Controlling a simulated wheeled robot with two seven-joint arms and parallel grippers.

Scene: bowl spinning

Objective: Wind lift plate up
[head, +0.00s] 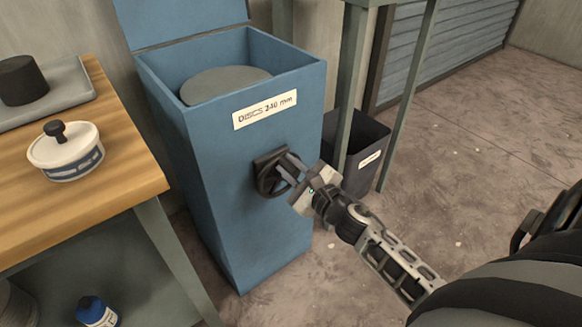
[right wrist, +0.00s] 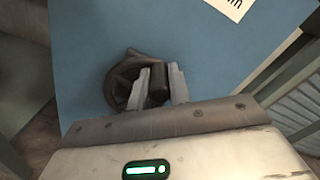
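A blue bin (head: 235,190) labelled "DISCS 240 mm" stands with its lid raised. A grey round plate (head: 225,82) lies inside it, a little below the rim. A dark handwheel (head: 266,174) sits on the bin's front face; it also shows in the right wrist view (right wrist: 122,82). My right gripper (head: 287,168) reaches the wheel from the right. In the right wrist view its two fingers (right wrist: 160,88) stand on both sides of the wheel's dark knob (right wrist: 158,78) and appear closed on it. My left gripper is not in view.
A wooden bench (head: 125,170) at left holds a white lidded pot (head: 65,155) and a grey tray (head: 60,98) with a black cylinder (head: 22,80). A blue bottle (head: 95,310) is below. A dark bin (head: 365,150) and table legs stand right of the blue bin.

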